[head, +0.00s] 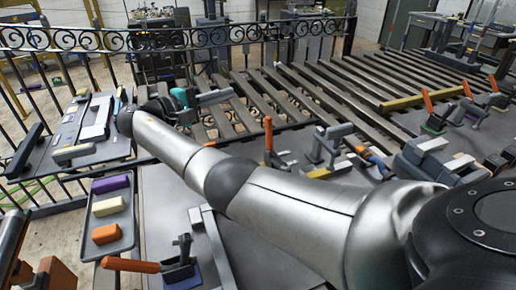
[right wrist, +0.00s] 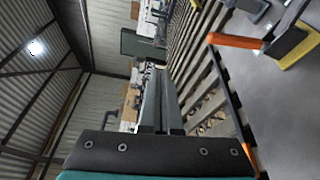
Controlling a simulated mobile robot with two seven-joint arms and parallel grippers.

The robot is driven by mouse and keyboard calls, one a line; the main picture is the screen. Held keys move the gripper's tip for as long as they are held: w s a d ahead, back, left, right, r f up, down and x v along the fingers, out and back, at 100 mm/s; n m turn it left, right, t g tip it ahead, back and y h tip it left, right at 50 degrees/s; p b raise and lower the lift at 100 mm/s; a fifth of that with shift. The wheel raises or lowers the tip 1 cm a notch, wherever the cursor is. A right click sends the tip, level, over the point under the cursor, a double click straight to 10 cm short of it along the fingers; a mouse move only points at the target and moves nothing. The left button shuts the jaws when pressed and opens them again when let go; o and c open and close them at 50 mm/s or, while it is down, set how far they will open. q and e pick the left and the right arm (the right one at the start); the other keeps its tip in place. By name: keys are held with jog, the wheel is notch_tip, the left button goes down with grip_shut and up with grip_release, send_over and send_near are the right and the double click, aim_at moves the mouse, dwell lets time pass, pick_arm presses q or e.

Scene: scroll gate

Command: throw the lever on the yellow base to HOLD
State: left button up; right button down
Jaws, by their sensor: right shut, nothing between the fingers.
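My right gripper (head: 216,97) is at upper left centre in the head view, at the end of my outstretched arm. Its fingers (right wrist: 160,98) are together and empty in the right wrist view. A lever with an orange handle (right wrist: 235,41) stands on a yellow base (right wrist: 301,48) at the upper right of the wrist view, apart from the fingers. In the head view an upright orange handle (head: 268,133) stands right of and below my gripper; my arm covers the area below it. A yellow patch shows further right. I cannot read any HOLD mark. My left gripper is not in view.
Other orange-handled levers stand on a blue base (head: 183,275) in front and a green base (head: 433,128) at right. A grey tray (head: 120,238) holds purple, cream and orange blocks. A scroll-topped fence (head: 150,40) and slatted racks lie behind.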

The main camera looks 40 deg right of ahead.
aim_at(269, 134)
notch_tip(269, 134, down, 12)
jog(key=b, duration=1)
jog(key=d+b, duration=0.2)
jog(key=d, duration=0.8)
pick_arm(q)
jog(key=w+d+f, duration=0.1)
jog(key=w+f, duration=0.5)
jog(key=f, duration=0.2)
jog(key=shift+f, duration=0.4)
pick_arm(e)
jog(key=shift+s+a+r, duration=0.1)
jog(key=shift+s+a, duration=0.2)
jog(key=shift+s, duration=0.55)
jog(key=shift+s+a+r, duration=0.1)
jog(key=shift+s+a, duration=0.2)
jog(key=shift+s, duration=0.5)
jog(key=shift+d+f, duration=0.1)
